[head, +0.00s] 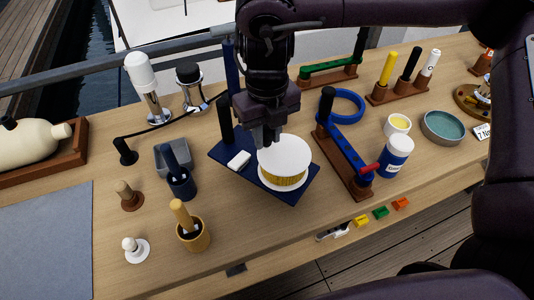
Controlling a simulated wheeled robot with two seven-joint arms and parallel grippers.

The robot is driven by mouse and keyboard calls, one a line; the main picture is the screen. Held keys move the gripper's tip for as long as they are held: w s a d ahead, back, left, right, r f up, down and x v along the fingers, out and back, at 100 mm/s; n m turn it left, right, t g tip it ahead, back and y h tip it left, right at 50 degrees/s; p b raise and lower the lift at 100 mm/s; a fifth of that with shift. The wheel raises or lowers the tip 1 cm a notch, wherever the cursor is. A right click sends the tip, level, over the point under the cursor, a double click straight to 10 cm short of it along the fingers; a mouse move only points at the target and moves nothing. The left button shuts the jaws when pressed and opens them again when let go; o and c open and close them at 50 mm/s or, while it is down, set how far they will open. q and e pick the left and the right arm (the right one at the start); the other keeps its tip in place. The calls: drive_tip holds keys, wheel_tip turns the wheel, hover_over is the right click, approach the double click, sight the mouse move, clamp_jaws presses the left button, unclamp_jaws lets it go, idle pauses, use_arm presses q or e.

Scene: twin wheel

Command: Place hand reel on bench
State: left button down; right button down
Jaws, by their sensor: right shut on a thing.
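The hand reel (287,157), a white-flanged spool wound with yellow line, is upright over a dark blue board on the wooden bench (75,242). I cannot tell whether the reel touches the board (228,158). My right gripper (266,138) points down from above and is shut on the reel at its back left edge. The gripper hides part of that edge. My left gripper is not in view.
A white block (239,160) and a dark upright peg (225,118) are on the board left of the reel. A wooden-handled pot (192,232) is front left. Bare bench lies in front of the board.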

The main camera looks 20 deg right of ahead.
sight(267, 148)
wheel_tip(267, 148, down, 6)
drive_tip(key=shift+r+p, duration=0.15)
drive_tip(key=shift+p, duration=0.15)
drive_tip(key=shift+f, duration=0.3)
drive_tip(key=c, duration=1.2)
unclamp_jaws()
